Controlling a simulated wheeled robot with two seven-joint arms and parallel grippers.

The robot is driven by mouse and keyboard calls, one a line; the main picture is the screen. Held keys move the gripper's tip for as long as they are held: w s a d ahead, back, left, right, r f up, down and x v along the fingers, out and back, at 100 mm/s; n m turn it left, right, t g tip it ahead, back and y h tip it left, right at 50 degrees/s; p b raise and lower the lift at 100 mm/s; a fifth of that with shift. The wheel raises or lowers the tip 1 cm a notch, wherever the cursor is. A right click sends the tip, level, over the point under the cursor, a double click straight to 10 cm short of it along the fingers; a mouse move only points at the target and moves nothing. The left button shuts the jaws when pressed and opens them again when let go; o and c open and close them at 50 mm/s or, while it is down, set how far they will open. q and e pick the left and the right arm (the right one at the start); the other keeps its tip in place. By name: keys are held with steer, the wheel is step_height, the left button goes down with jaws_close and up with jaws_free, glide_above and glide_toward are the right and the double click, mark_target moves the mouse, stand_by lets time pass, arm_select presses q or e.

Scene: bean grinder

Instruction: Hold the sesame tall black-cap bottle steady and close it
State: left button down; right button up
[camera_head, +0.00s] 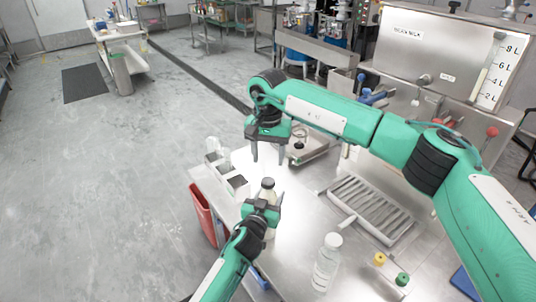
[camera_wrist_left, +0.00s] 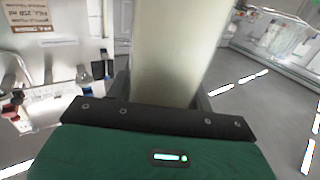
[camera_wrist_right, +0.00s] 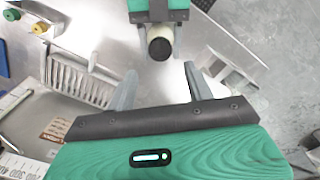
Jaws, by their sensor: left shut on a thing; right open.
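The sesame bottle (camera_head: 268,195) is tall and cream-coloured and stands upright near the table's left edge. A dark cap (camera_head: 267,183) sits on its top; I cannot tell how tight it is. My left gripper (camera_head: 262,212) is shut around the bottle's body, which fills the middle of the left wrist view (camera_wrist_left: 177,50). My right gripper (camera_head: 268,155) points down above the bottle, open and empty. In the right wrist view the dark cap (camera_wrist_right: 160,47) lies just beyond and between the open fingertips, apart from them.
A clear bottle with a white cap (camera_head: 327,264) stands at the front. Yellow (camera_head: 380,259) and green (camera_head: 402,279) caps lie to its right. A grated metal tray (camera_head: 372,208) is behind them.

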mark_target(268, 180)
steer(key=shift+n, duration=0.4)
steer(key=shift+f, duration=4)
steer(key=c, duration=1)
